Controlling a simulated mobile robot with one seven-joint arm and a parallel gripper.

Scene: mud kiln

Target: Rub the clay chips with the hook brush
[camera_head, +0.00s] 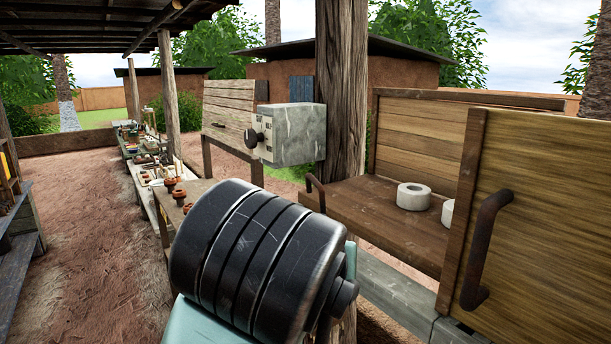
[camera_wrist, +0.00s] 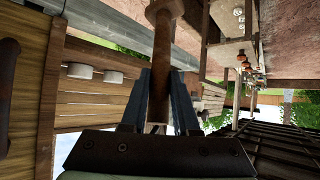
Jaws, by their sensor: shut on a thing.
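My gripper (camera_wrist: 160,80) is shut on a rusty-brown rod (camera_wrist: 165,35) in the wrist view. The rod runs upward from between the fingers and thickens at the top edge. No bristles or hook show, so I cannot tell whether it is the hook brush. In the head view my dark arm link hides the gripper. Small terracotta pieces (camera_head: 179,194) sit on a low table (camera_head: 196,190) left of my arm. They also show in the wrist view (camera_wrist: 245,62). They are too small to identify as clay chips.
At right is an open wooden cabinet (camera_head: 420,135) with a hinged door (camera_head: 545,210), a metal handle (camera_head: 490,240) and white rings (camera_head: 413,196) on its shelf (camera_head: 375,215). A post (camera_head: 342,90) and a grey knob box (camera_head: 295,135) stand ahead. The dirt ground (camera_head: 90,240) at left is clear.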

